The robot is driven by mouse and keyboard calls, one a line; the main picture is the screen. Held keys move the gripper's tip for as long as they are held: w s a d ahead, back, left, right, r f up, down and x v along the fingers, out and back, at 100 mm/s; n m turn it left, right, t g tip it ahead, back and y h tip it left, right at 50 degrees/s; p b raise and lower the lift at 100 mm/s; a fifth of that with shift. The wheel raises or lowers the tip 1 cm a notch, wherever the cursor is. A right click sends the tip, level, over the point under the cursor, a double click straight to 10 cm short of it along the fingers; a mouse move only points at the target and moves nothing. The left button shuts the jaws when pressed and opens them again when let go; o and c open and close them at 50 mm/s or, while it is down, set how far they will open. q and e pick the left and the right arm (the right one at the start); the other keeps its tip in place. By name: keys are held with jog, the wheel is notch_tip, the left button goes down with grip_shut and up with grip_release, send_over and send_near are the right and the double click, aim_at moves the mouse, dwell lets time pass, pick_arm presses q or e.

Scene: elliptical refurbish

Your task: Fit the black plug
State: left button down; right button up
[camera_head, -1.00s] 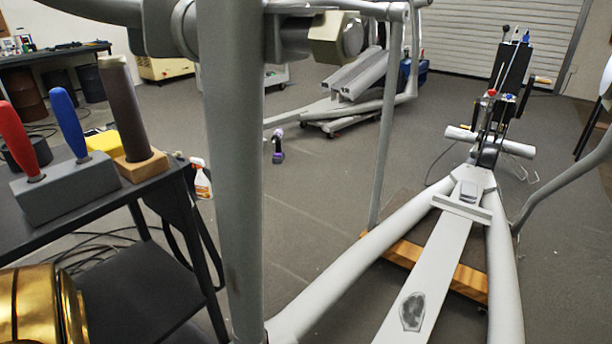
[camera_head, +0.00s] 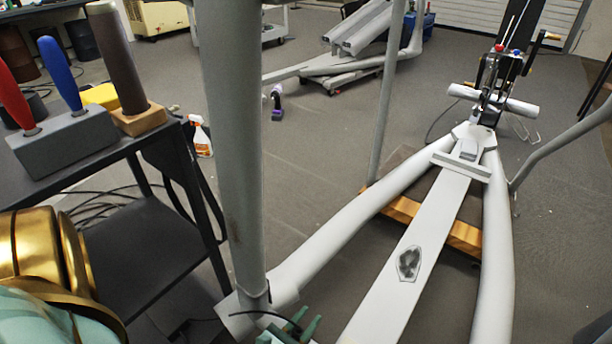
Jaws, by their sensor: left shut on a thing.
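My left gripper (camera_head: 292,327), with green fingers, is at the bottom edge, just right of the foot of the thick grey post. It is shut on a small dark thing, which looks like the black plug but is mostly hidden by the fingers and cut off by the frame edge. A thin dark curved strand shows beside the fingers. The grey frame (camera_head: 400,270) of the elliptical machine has a central beam, two side tubes and a bracket at the post's foot (camera_head: 245,306). No socket for the plug can be made out. My right gripper is not in view.
A dark cart (camera_head: 130,215) at the left carries a grey block (camera_head: 65,142) with red and blue handles and a wooden block with a brown handle. A spray bottle (camera_head: 200,136) stands behind it. A wooden support (camera_head: 455,232) lies under the frame. Open floor lies beyond.

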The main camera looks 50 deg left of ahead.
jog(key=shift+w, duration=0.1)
pick_arm(q)
jog(key=c, duration=1.1)
grip_release()
jog(key=p+v, duration=0.2)
jog(key=v, duration=1.4)
jog(key=shift+s, duration=0.2)
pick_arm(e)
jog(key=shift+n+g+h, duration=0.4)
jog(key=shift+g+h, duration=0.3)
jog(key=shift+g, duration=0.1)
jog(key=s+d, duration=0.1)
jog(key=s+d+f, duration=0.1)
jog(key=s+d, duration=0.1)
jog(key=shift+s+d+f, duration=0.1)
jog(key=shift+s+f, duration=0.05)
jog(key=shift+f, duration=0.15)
pick_arm(q)
jog(key=shift+f, duration=0.1)
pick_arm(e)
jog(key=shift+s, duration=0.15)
